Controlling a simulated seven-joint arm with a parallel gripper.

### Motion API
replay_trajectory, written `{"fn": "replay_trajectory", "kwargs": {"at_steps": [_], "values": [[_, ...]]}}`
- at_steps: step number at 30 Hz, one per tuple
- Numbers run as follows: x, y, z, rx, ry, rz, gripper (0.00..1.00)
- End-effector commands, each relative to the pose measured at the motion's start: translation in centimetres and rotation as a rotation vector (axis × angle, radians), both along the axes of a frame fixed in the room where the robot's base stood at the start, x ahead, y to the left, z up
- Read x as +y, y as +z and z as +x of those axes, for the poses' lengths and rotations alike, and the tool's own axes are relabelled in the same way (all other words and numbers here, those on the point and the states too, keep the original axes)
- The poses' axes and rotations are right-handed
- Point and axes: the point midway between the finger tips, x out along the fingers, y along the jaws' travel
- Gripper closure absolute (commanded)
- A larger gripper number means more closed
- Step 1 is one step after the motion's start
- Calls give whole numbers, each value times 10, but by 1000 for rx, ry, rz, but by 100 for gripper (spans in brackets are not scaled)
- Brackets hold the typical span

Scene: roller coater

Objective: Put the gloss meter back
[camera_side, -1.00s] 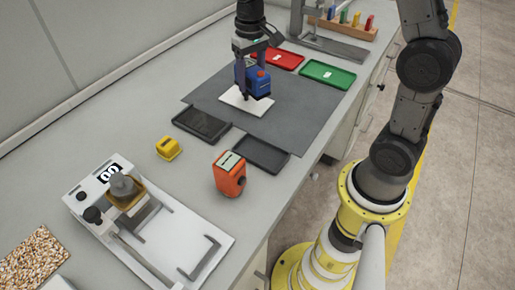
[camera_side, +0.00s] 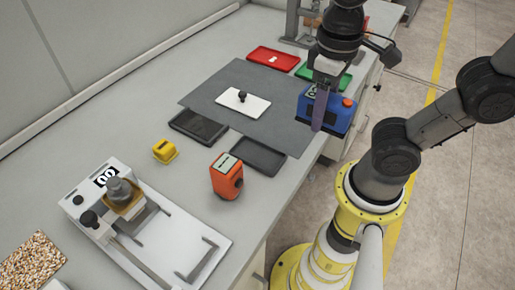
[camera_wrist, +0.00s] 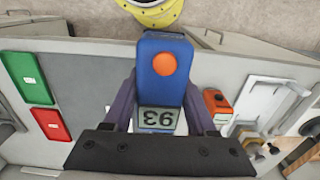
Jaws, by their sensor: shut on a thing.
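My gripper (camera_side: 320,110) is shut on a blue meter (camera_side: 342,115) with an orange button, taken here as the gloss meter. It is held in the air near the right front edge of the bench. In the wrist view the meter (camera_wrist: 165,50) sits between the fingers of my gripper (camera_wrist: 163,108), its display reading 93 upside down. Two black trays, a left one (camera_side: 199,127) and a right one (camera_side: 258,156), lie empty at the mat's near edge.
An orange device (camera_side: 226,178) stands just in front of the right black tray. A yellow block (camera_side: 165,151) is left of it. A white coater (camera_side: 150,235) stands near left. Red (camera_side: 273,59) and green (camera_side: 318,78) trays lie behind the mat.

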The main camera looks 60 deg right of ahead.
Motion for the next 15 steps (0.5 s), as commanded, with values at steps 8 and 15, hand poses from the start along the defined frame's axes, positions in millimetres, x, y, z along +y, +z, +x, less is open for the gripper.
{"fn": "replay_trajectory", "kwargs": {"at_steps": [8, 15], "values": [[17, -28, 58, 5, -1, -1, 100], [29, -63, 97, 5, -1, -1, 100]]}}
